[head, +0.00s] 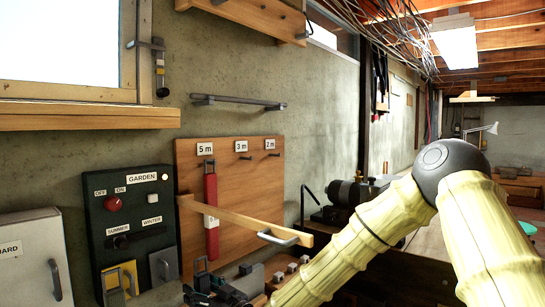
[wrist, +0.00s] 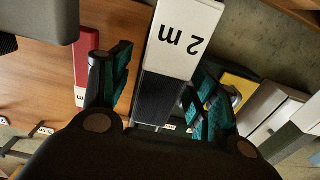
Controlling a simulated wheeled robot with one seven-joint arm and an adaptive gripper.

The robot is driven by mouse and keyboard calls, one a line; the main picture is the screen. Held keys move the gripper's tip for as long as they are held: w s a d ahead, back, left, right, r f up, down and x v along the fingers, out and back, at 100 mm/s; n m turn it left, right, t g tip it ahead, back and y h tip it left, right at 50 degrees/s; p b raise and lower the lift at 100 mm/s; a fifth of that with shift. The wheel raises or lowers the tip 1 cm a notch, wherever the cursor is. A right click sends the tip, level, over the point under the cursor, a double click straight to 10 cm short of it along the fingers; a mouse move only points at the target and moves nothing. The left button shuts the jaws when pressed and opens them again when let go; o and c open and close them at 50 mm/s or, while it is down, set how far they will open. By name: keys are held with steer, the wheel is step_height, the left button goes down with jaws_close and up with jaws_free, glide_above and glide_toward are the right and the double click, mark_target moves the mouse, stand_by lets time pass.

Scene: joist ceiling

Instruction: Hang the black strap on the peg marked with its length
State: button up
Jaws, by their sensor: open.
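The black strap (wrist: 163,100), with a white tag reading "2 m" (wrist: 185,38) upside down, shows in the wrist view. My gripper (wrist: 158,82) is open, with teal-padded fingers on either side of the strap. Gaps show beside it; I cannot tell whether a finger touches it. In the head view, the wooden peg board (head: 235,165) has labels 5 m (head: 205,148), 3 m (head: 241,146) and 2 m (head: 270,144). The 3 m peg (head: 245,157) and 2 m peg (head: 273,155) are bare. I cannot make out my gripper in the head view.
A red strap (head: 211,215) hangs under the 5 m label. A wooden bar (head: 240,220) with a grey handle crosses low before the board. Left are a black switch panel (head: 127,215) and a grey cabinet (head: 35,265). Dark hardware (head: 225,288) crowds below.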

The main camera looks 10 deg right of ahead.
mark_target(202, 273)
jaws_close()
steer(key=shift+r+p, duration=1.6)
steer(key=shift+r, duration=1.45)
steer(key=shift+d, duration=0.15)
